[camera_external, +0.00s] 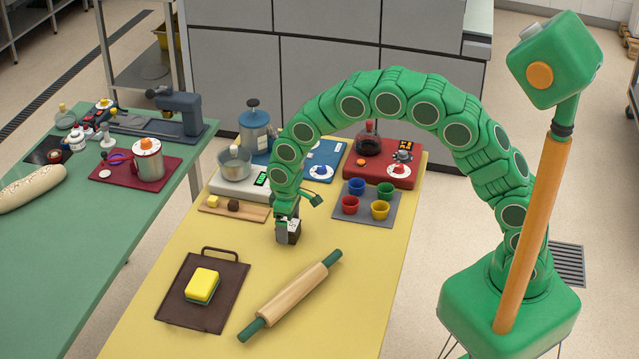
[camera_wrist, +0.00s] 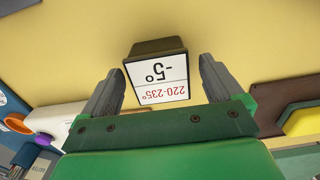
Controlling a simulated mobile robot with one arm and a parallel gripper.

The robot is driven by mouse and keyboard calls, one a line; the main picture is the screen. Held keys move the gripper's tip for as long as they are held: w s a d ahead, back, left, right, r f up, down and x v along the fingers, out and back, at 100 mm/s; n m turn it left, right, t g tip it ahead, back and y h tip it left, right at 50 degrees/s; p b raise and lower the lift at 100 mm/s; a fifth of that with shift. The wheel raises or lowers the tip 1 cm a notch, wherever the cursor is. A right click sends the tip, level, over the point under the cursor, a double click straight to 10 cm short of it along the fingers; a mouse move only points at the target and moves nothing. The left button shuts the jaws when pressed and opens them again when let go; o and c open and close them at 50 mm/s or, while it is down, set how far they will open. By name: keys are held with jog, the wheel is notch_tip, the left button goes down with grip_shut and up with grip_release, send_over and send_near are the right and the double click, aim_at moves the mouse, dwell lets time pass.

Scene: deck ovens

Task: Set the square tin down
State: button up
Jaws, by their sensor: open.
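A small dark, square-sided piece with a white printed card face, which I take to be the square tin (camera_external: 294,232), is at the yellow table, low beneath the arm's end. In the wrist view the jaws (camera_wrist: 157,72) are open, one finger on each side of the tin, with a small gap at the right finger. Contact at the left finger is unclear.
A rolling pin (camera_external: 292,294) and a brown board (camera_external: 182,308) with a yellow sponge (camera_external: 202,284) lie in front. A grey mat (camera_external: 345,212) with colored cups is to the right. A wooden board (camera_external: 254,214) and scale (camera_external: 226,187) are to the left. Bare yellow surface surrounds the gripper.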

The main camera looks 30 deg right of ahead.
aim_at(290, 224)
notch_tip(290, 224, up, 12)
dwell(0.5)
jog(key=s+d+r+m, duration=0.1)
jog(key=s+d+r, duration=0.2)
jog(key=d, duration=0.6)
jog(key=s+d+r+m, duration=0.2)
jog(key=d+r, duration=0.2)
jog(key=d, duration=0.5)
jog(key=s+d+r+m, duration=0.1)
jog(key=s+d+r, duration=0.2)
jog(key=d, duration=0.6)
jog(key=s+d+m+g, duration=0.1)
jog(key=s+d+m, duration=0.1)
jog(key=s+d, duration=0.5)
jog(key=s+d+m, duration=0.3)
jog(key=s+d, duration=0.5)
jog(key=s, duration=0.8)
jog(key=shift+s+r+g, duration=0.2)
jog(key=shift+r+g, duration=0.05)
jog(key=shift+g, duration=0.15)
